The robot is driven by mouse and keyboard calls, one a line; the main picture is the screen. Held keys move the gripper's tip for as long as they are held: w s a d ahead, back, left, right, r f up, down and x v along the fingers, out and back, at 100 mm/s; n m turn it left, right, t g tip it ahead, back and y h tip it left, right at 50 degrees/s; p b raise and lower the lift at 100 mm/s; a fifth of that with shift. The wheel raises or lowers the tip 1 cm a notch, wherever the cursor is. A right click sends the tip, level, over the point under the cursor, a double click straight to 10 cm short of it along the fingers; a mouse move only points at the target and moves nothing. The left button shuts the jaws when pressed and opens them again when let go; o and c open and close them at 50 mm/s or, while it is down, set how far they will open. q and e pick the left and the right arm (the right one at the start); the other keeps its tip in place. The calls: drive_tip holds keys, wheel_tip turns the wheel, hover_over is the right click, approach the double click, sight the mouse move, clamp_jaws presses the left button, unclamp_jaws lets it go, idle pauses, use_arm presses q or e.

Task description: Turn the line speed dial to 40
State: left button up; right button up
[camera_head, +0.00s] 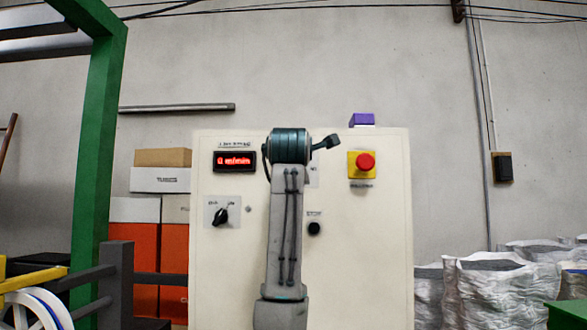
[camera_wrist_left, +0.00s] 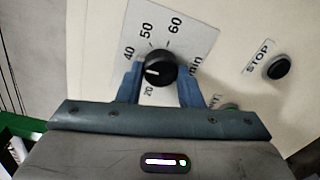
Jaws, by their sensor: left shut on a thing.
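The line speed dial is a round black knob (camera_wrist_left: 160,68) on a grey scale plate (camera_wrist_left: 183,30) in the left wrist view. Its white pointer mark points left and slightly down, between the printed 20 and 40; 50 and 60 show further around. My left gripper (camera_wrist_left: 159,72) is shut on the knob, with one blue finger on each side. One finger hides part of the scale. In the head view my left arm covers the dial. The red display (camera_head: 234,161) reads 0 m/min. My right gripper is in neither view.
The pale panel (camera_head: 370,250) also carries a red emergency button (camera_head: 365,162) on yellow, a black STOP button (camera_head: 314,228) and a black selector switch (camera_head: 221,216). A green post (camera_head: 98,130) stands at left, and white sacks (camera_head: 500,285) at right.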

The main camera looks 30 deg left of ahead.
use_arm(q)
drive_tip(key=shift+r, duration=0.1)
drive_tip(key=o, duration=1)
drive_tip(key=b+v, duration=0.2)
drive_tip(key=v, duration=0.8)
drive_tip(key=shift+s+d+b, duration=0.15)
drive_tip(key=shift+s+b, duration=0.15)
drive_tip(key=shift+b, duration=0.1)
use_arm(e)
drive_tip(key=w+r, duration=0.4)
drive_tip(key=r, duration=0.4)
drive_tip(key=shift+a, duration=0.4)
